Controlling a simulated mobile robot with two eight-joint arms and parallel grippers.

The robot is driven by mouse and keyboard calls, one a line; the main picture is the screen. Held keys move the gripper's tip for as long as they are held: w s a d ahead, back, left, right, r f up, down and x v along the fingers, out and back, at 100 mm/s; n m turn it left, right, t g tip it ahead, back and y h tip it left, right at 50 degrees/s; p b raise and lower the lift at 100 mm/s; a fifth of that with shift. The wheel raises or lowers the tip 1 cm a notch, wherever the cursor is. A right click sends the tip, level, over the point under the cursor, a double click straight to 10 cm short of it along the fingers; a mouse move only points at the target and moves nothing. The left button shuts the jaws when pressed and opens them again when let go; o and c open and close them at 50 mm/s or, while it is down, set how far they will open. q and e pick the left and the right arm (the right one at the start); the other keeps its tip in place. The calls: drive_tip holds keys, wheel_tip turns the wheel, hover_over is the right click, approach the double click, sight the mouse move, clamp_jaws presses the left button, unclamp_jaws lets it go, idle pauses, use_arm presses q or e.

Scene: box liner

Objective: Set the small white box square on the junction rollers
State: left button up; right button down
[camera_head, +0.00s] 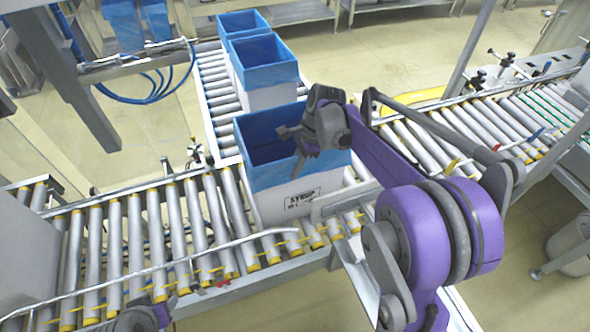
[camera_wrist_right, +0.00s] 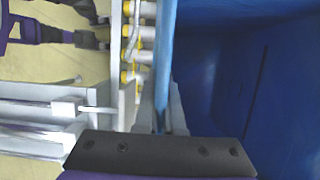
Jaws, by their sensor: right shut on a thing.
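The small white box (camera_head: 300,198) stands upright on the junction rollers (camera_head: 330,232). It has a blue liner folded over its rim and a label reading "SYRUP". My right gripper (camera_head: 298,148) is at the box's upper rim, and in the right wrist view its fingers (camera_wrist_right: 156,112) are shut on the blue-lined wall (camera_wrist_right: 163,60). The blue inside of the box (camera_wrist_right: 245,80) fills the right of that view. My left gripper (camera_head: 140,316) is partly in view at the bottom left, apart from the box; its jaws are unclear. My right arm hides part of the box's right side.
Two more blue-lined boxes (camera_head: 268,95) stand on the rear roller line. Rollers run left (camera_head: 130,235) and right (camera_head: 490,125) of the junction. A pale rod (camera_head: 200,250) crosses the left rollers. A grey block (camera_head: 22,250) stands at the far left.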

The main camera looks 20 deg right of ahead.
drive_tip(key=shift+f, duration=0.25)
drive_tip(key=shift+f, duration=0.2)
drive_tip(key=c, duration=1)
unclamp_jaws()
drive_tip(key=shift+r, duration=0.1)
drive_tip(key=v, duration=1.1)
drive_tip(key=shift+d+r, duration=0.1)
drive_tip(key=shift+r, duration=0.25)
drive_tip(key=s+a+f+n+t+h, duration=0.1)
drive_tip(key=s+a+f+n, duration=0.1)
drive_tip(key=s+n, duration=0.4)
drive_tip(key=s+a+f+n+t+h, duration=0.1)
drive_tip(key=s+a+f+n+t, duration=0.1)
drive_tip(key=s+f+n, duration=0.3)
drive_tip(key=s+a+f+n+t+h, duration=0.1)
drive_tip(key=s+a+f+n+t, duration=0.1)
drive_tip(key=s+a+f+n, duration=0.2)
drive_tip(key=shift+s+a+n+h, duration=0.1)
drive_tip(key=shift+s+n+h, duration=0.1)
drive_tip(key=shift+s+n, duration=0.95)
drive_tip(key=shift+s+a+n+h, duration=0.15)
drive_tip(key=shift+s+n, duration=0.5)
drive_tip(key=shift+s, duration=0.95)
